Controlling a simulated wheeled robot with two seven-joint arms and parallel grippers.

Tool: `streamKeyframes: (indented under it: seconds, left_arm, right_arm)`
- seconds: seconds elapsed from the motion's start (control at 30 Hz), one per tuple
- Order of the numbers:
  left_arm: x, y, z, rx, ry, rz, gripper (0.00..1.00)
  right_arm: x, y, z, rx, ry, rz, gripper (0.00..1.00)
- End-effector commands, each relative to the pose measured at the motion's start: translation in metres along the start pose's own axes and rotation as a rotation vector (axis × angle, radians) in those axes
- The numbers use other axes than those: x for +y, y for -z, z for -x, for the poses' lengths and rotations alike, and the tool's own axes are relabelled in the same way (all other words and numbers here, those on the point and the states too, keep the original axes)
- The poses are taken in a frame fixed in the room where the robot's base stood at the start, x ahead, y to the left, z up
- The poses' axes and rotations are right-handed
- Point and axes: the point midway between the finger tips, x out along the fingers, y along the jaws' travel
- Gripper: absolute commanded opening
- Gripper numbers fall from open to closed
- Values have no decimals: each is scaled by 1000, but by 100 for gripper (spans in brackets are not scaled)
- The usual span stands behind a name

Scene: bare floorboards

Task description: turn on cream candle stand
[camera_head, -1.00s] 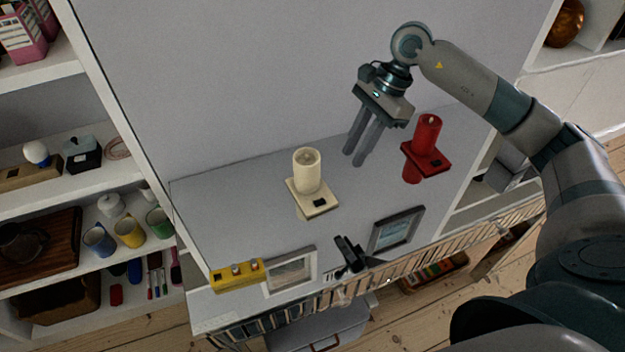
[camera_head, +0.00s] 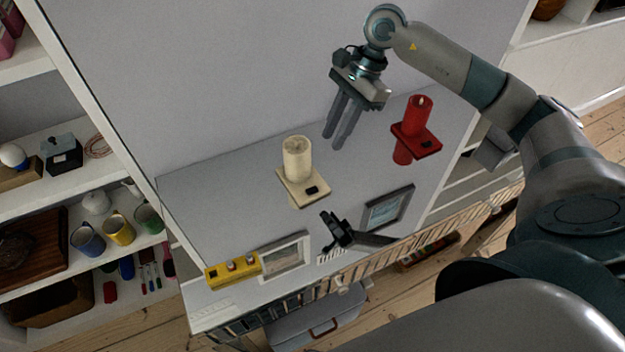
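The cream candle stand (camera_head: 293,197) is a square base with a small black switch, holding a thick cream candle (camera_head: 298,160) upright on the grey top. No flame shows on the cream candle. My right gripper (camera_head: 334,140) points down behind and to the right of it, with two thin parallel fingers a small gap apart and nothing between them. It is clear of the cream candle. My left gripper is not in view.
A red candle (camera_head: 416,118) on a red stand is to the right of the gripper. Picture frames (camera_head: 388,207), (camera_head: 285,257), a black object (camera_head: 338,230) and a yellow box with knobs (camera_head: 232,269) line the front edge. Shelves with mugs (camera_head: 120,229) stand at left.

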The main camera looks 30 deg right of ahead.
Motion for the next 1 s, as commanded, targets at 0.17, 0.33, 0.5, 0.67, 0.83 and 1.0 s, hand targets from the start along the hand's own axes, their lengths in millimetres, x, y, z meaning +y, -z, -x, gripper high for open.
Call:
streamKeyframes:
  seconds: [0.17, 0.33, 0.5, 0.67, 0.83, 1.0]
  left_arm:
    - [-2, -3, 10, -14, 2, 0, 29]
    - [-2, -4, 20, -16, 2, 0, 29]
    - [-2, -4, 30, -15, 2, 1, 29]
    - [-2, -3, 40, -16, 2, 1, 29]
    - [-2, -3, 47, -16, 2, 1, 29]
    - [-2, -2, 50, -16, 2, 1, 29]
  right_arm:
    - [2, -1, -25, -1, -6, -1, 22]
    - [2, -2, -54, -2, -6, -1, 22]
    - [2, -2, -85, -2, -5, 0, 22]
    - [2, -2, -113, -2, -5, -1, 22]
    - [1, -1, -138, 0, -4, -2, 22]
    - [1, 0, -152, 0, -1, 0, 22]
